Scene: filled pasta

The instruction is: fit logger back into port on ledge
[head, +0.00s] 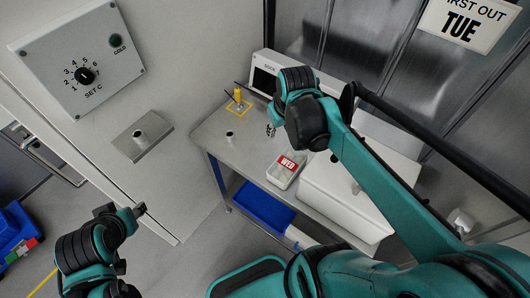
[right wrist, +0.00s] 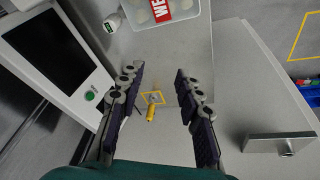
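The yellow logger (head: 237,96) appears to stand upright inside a yellow square outline on the grey bench. It also shows in the right wrist view (right wrist: 151,113), between and beyond my fingers. The metal ledge (head: 130,148) juts from the white cabinet wall, with a small round port (head: 137,132) on it; the ledge also shows at right in the right wrist view (right wrist: 265,145). My right gripper (right wrist: 160,92) is open and empty above the bench, apart from the logger. My left gripper (head: 124,209) is at lower left, away from the bench; its fingers are unclear.
A container with a red WED label (head: 283,172) and a white bin (head: 345,195) are on the bench's near side. A device with a dark screen (right wrist: 50,45) stands at the back. A dial panel (head: 80,60) is above the ledge. A blue crate (head: 262,203) sits below.

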